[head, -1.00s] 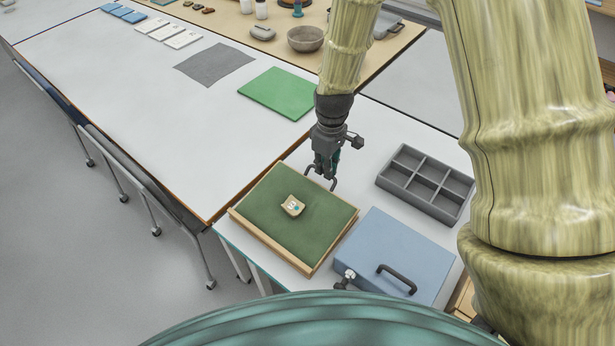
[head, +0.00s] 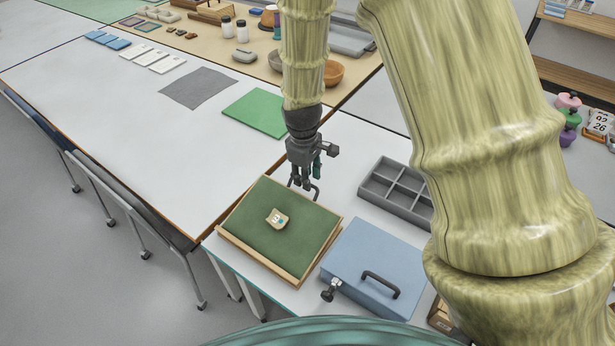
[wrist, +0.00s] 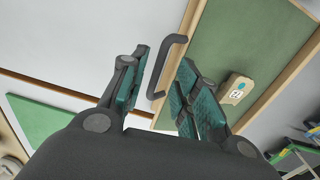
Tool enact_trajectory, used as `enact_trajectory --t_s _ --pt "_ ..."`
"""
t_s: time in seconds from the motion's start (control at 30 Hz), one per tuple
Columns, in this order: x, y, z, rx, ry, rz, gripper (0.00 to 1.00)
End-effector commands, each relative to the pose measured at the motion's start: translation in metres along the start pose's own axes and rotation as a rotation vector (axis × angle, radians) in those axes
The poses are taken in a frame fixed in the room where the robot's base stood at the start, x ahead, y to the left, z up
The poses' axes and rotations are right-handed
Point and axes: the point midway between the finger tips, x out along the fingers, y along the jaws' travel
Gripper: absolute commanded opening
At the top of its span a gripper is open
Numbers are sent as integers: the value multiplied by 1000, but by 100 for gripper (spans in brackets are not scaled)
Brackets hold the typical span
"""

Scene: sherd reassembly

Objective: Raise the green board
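The green board (head: 300,238) has a pale wood frame and lies on the near white table, low or flat. A tan sherd (head: 277,218) with a white label and a teal mark rests on it. The board (wrist: 255,35) and the sherd (wrist: 238,89) also show in the wrist view. A dark bracket handle (wrist: 168,62) stands at the board's edge. My gripper (head: 303,183) is at the board's far edge, by the handle. In the wrist view my gripper (wrist: 163,92) is open, with the handle between or just beyond its fingertips; contact is unclear.
A blue case (head: 372,262) with a dark handle lies right of the board. A grey divided tray (head: 398,192) is behind it. A flat green sheet (head: 258,112) and a grey mat (head: 198,88) lie farther back. The left white table is mostly bare.

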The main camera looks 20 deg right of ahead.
Motion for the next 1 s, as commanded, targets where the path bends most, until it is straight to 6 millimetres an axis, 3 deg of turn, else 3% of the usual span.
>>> enact_trajectory --t_s 0.6,1.0 --pt "-89 0 -1 0 2 2 31" --pt "-110 0 -1 0 -1 0 31"
